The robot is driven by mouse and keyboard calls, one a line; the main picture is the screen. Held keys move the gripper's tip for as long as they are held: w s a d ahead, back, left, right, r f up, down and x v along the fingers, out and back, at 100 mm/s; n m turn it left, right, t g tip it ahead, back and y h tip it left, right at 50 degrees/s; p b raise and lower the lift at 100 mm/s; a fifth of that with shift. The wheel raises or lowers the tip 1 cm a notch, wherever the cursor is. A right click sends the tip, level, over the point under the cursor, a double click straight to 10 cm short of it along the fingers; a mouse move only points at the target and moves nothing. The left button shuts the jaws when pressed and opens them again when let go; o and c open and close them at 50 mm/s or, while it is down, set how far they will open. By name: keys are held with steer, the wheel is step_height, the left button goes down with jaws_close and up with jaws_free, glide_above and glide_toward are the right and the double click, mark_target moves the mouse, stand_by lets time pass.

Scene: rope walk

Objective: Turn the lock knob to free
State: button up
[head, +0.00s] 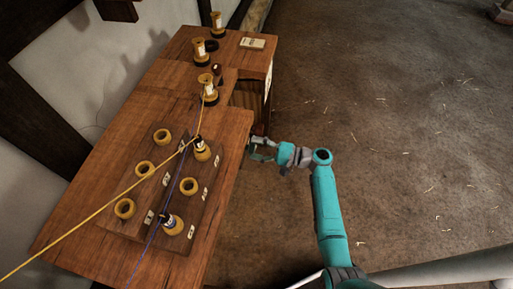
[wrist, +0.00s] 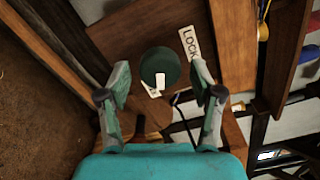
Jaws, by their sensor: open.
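The lock knob (wrist: 160,63) is a round dark green disc in the wrist view, on a brown wooden face. A white mark (wrist: 160,83) sits on its lower part. A white label reading LOCK (wrist: 189,44) is at its upper right. A second pale label (wrist: 151,91) shows at its lower edge, mostly hidden, so I cannot read it. My gripper (wrist: 161,82) is open, with one finger on each side of the knob; I cannot tell whether they touch it. In the head view my gripper (head: 259,149) is at the bench's right side, where I cannot make out the knob.
A yellow rope (head: 88,235) and a purple line cross the top. The floor (head: 400,120) to the right is mostly clear.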

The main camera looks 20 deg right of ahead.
steer(key=v, duration=1.1)
steer(key=shift+s+d, duration=0.2)
steer(key=shift+d, duration=0.1)
steer(key=s+a+f+g+h, duration=0.1)
steer(key=s+a+f+h, duration=0.7)
steer(key=s+a+f, duration=0.5)
steer(key=s+f+h, duration=0.1)
steer(key=s+h, duration=0.2)
steer(key=s, duration=0.5)
steer(key=s+d+r+n+t+h, duration=0.1)
steer(key=s+d+r+n+h, duration=0.3)
steer(key=s+r, duration=0.6)
steer(key=s+a+r+n+t, duration=0.1)
steer(key=s+r+n+t, duration=0.1)
steer(key=r, duration=0.7)
steer(key=s+r+n+t, duration=0.2)
steer(key=r+n, duration=0.3)
steer(key=r, duration=0.3)
steer(key=shift+s+a+r, duration=0.4)
steer(key=shift+s, duration=0.05)
